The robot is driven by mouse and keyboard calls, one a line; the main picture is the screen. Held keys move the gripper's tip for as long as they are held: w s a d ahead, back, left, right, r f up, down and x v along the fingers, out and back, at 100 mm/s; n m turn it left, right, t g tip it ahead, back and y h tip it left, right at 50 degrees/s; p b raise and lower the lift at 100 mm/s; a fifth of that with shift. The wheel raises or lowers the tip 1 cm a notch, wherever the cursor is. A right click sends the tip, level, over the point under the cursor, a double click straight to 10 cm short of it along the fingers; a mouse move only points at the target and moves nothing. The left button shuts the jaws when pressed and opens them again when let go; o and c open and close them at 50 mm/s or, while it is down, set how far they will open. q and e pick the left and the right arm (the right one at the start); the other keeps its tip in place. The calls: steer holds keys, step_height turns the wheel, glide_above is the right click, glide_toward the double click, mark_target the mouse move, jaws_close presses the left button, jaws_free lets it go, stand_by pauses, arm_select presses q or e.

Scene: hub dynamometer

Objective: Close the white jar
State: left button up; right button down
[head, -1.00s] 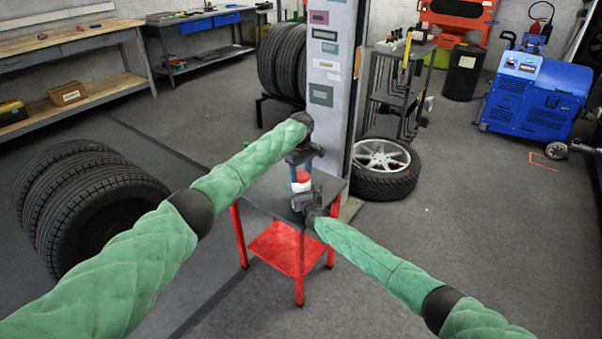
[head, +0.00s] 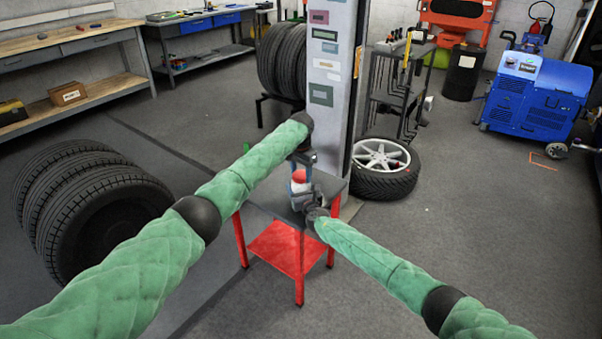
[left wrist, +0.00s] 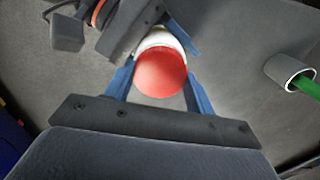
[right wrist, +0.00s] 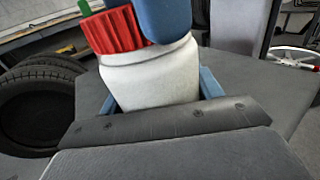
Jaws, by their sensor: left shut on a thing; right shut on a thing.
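The white jar (right wrist: 150,78) stands on the small table and shows in the head view (head: 299,189). My right gripper (right wrist: 160,92) is shut on its body, one blue finger on each side. The ribbed red lid (right wrist: 117,30) is at the jar's mouth; whether it is fully seated I cannot tell. My left gripper (left wrist: 160,88) comes from above and is shut on the red lid (left wrist: 161,73), its blue fingers either side. The jar (left wrist: 158,38) shows behind the lid in the left wrist view. A left finger hides part of the lid in the right wrist view.
The grey-topped table (head: 258,197) has red legs and a red lower shelf (head: 280,247). A small cup holding something green (left wrist: 290,73) stands on the tabletop, apart from the jar. A grey post (head: 335,95) rises behind the table. Stacked tyres (head: 85,200) stand left on the floor.

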arm_select(q)
steer(key=m, duration=0.8)
steer(key=shift+m, duration=0.3)
steer(key=o, duration=1.1)
steer(key=shift+r, duration=2.25)
steer(key=shift+c, duration=0.4)
